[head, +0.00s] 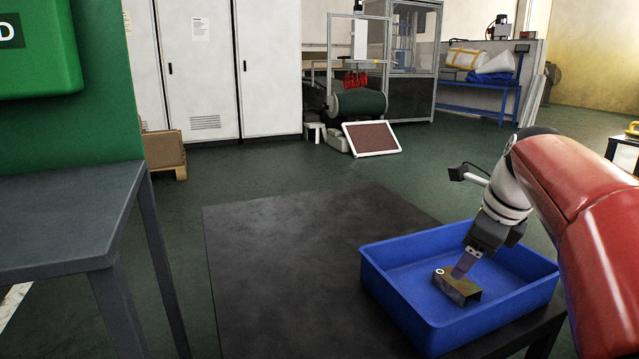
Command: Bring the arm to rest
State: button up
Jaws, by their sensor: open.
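My red and white arm reaches in from the right of the head view. My gripper (466,264) points down into a blue bin (408,301) that stands on a dark table. A small brownish metal part (457,287) with a round hole lies in the bin, directly below the gripper's fingers. The gripper is open. The fingers overlap the part in this view, and I cannot tell whether they touch it. The far side of the part and some of the bin floor are hidden.
The dark table (290,270) is bare to the left of the bin. A grey table (62,215) stands at the left beside a green machine (70,130). White cabinets (205,80) and a framed panel (371,139) are at the back. The green floor between is open.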

jog(key=s+a+f+n+p, duration=0.2)
jog(key=s+a+n, duration=0.4)
jog(key=s+n, duration=0.3)
jog(key=s+a+f+n+t+h+p, duration=0.1)
jog(key=s+a+f+n+p, duration=0.2)
jog(key=n, duration=1.3)
jog(key=s+a+f, duration=0.1)
jog(key=s+a, duration=0.2)
jog(key=s, duration=0.3)
jog(key=shift+s+a+f+n, duration=0.15)
jog(key=shift+s+a+n, duration=0.05)
jog(key=shift+s+n, duration=0.2)
jog(key=shift+f, duration=0.2)
